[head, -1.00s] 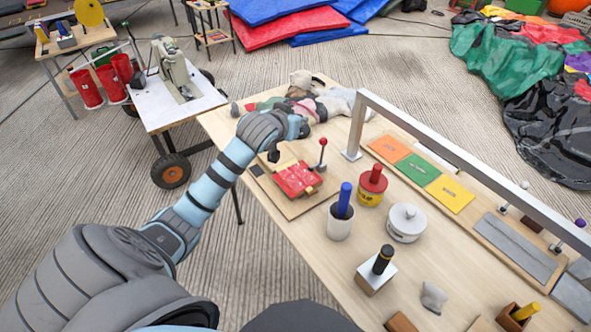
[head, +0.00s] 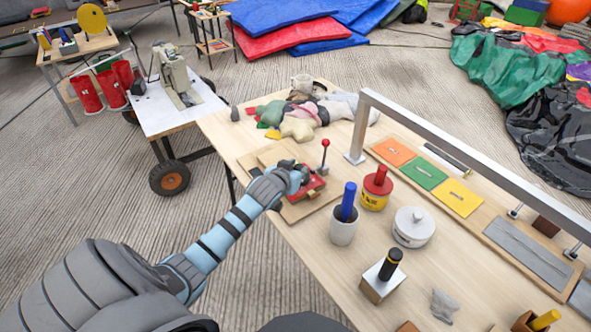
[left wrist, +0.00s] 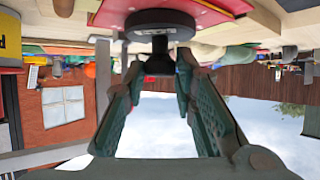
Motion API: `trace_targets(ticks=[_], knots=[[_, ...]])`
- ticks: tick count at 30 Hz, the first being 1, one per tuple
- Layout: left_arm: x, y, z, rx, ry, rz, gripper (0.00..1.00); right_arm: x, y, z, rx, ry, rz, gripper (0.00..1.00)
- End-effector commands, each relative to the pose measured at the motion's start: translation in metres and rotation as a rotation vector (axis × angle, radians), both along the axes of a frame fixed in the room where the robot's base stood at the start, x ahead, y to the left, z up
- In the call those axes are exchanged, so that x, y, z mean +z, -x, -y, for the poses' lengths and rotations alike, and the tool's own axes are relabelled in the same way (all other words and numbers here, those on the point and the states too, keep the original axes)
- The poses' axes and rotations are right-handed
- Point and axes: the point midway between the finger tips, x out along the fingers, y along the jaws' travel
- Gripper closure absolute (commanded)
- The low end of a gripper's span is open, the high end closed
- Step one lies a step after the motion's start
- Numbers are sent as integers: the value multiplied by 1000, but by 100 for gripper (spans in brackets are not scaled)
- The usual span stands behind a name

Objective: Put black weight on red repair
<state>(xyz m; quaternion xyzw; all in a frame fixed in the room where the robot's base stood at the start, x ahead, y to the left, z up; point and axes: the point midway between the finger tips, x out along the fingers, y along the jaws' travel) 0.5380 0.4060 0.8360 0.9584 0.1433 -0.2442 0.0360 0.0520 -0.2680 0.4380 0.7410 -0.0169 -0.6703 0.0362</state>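The black weight, a round dark disc with a stem and knob, shows upside down at the top of the left wrist view (left wrist: 160,22). My left gripper (left wrist: 160,66) has its fingertips on both sides of the weight's knob and appears closed on it. The red repair (head: 313,191) is a red patch on a small wooden board; its surface also shows behind the disc in the left wrist view (left wrist: 215,10). The disc is over the red surface; whether it touches is hard to tell. In the head view my left gripper (head: 298,180) hides the weight. My right gripper is out of view.
A red-knobbed lever (head: 325,152) stands just behind the red patch. Plush toys (head: 300,115) lie behind. A metal rail (head: 450,140) spans the table.

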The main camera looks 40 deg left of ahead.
Motion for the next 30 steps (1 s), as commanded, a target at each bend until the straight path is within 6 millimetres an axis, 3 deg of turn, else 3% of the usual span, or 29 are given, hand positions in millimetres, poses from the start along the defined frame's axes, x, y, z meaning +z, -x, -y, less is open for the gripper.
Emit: trace_targets(ticks=[1,4,14,17,24,30], knots=[[0,0,0,0,0,0,69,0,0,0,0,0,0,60],[0,0,0,0,0,0,55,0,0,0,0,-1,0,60],[3,1,0,0,0,0,55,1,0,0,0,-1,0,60],[10,12,3,-1,-2,-2,55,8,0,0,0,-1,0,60],[44,67,20,-3,-3,-2,55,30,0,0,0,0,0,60],[59,97,30,0,-1,-1,55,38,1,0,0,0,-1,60]])
